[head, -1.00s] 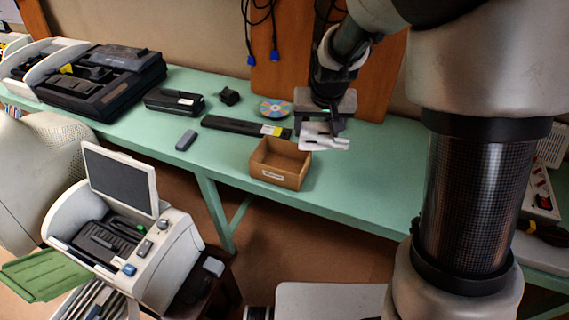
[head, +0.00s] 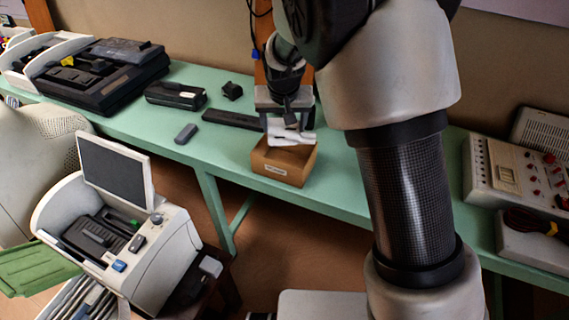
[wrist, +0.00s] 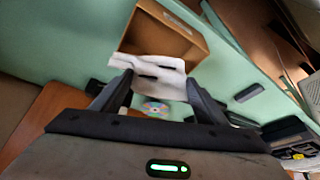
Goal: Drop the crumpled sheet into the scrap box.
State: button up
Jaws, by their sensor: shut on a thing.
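The crumpled sheet (head: 288,133) is white and creased. My gripper (head: 290,122) is shut on it and holds it above the back part of the scrap box. The sheet also shows between my fingers (wrist: 148,88) in the wrist view (wrist: 150,65). The scrap box (head: 283,172) is an open brown carton with a small white label, standing at the table's front edge. In the wrist view the box (wrist: 165,28) lies just beyond the sheet, which covers part of its near edge. The sheet hides part of the box's opening in the head view.
The green table (head: 340,180) has free room right of the box. A black bar (head: 230,118), a grey block (head: 186,134) and a black device (head: 175,96) lie to the left. A disc (wrist: 155,108) lies near my gripper. An instrument panel (head: 520,175) stands at right.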

jog(key=shift+f, duration=0.25)
jog(key=o, duration=1.1)
jog(key=shift+r, duration=0.1)
jog(key=p+v, duration=0.1)
jog(key=v, duration=1.6)
jog(key=shift+r, duration=0.15)
jog(key=s+d+r+p, duration=0.5)
jog(key=s+d+r, duration=0.4)
jog(key=s+d, duration=0.25)
jog(key=shift+m+t, duration=0.4)
jog(key=shift+t, duration=0.1)
jog(key=s+d+p, duration=0.1)
jog(key=s+d, duration=0.1)
jog(key=s, duration=0.2)
jog(key=s+d+r+p, duration=0.1)
jog(key=s+d, duration=0.1)
jog(key=s, duration=0.2)
jog(key=s+d+p, duration=0.1)
jog(key=s+d, duration=0.1)
jog(key=s, duration=0.2)
jog(key=shift+s+d+r, duration=0.1)
jog(key=shift+s+r, duration=0.05)
jog(key=shift+r, duration=0.1)
